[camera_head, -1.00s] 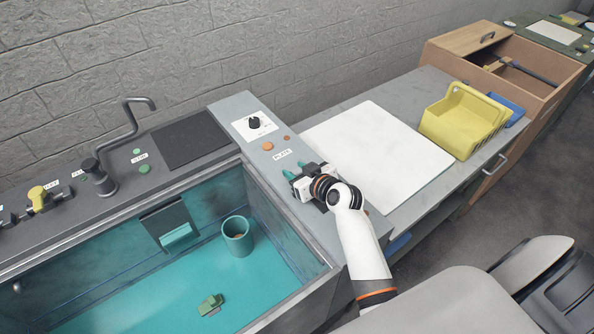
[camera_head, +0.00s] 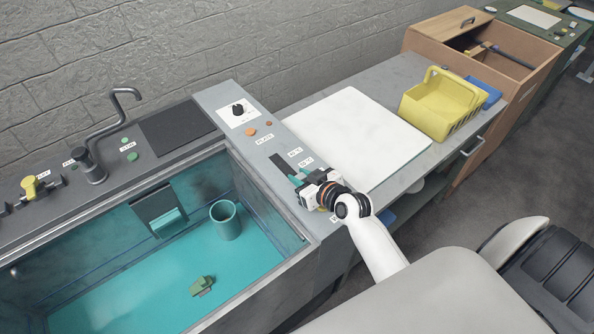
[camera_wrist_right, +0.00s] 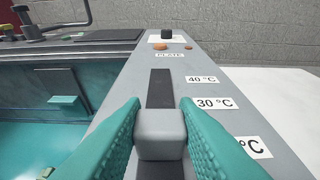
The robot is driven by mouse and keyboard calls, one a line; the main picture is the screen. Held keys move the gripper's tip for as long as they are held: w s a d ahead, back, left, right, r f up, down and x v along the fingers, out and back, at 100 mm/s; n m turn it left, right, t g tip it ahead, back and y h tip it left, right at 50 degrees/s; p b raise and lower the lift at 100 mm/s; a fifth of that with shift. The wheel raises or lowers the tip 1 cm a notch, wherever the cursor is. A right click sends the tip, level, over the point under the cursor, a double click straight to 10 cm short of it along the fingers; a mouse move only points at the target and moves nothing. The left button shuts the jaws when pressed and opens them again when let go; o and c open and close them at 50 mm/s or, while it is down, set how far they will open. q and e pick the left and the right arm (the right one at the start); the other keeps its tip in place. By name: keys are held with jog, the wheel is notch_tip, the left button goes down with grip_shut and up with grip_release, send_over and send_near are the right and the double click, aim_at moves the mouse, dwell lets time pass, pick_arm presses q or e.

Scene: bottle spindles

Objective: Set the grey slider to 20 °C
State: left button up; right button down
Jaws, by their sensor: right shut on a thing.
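The grey slider (camera_wrist_right: 160,124) is a small block on a dark slot (camera_wrist_right: 160,88) in the grey panel, in the right wrist view. My right gripper (camera_wrist_right: 160,130) is shut on it, one teal finger on each side. The slider sits a little nearer than the 30 °C label (camera_wrist_right: 214,103) and farther than a partly cut-off °C label (camera_wrist_right: 253,147), whose number is hidden. The 40 °C label (camera_wrist_right: 202,79) is farther up the slot. In the head view my right gripper (camera_head: 298,178) hides the slider. My left gripper is out of view.
A black knob (camera_head: 238,109) and an orange button (camera_head: 251,132) lie up the panel. A sink with teal water and a teal cup (camera_head: 225,221) is on the left. A white board (camera_head: 358,136) and a yellow basket (camera_head: 440,105) are on the right.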

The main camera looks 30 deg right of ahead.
jog(key=shift+f, duration=0.15)
jog(key=c, duration=1.6)
grip_release()
jog(key=o, duration=0.5)
jog(key=shift+s, duration=0.3)
notch_tip(320, 180, up, 4)
jog(key=b, duration=0.2)
send_over(330, 214)
jog(key=w, duration=0.1)
jog(key=shift+a, duration=0.1)
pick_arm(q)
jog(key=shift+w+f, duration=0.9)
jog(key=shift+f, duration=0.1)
pick_arm(e)
jog(key=shift+s+r, duration=0.4)
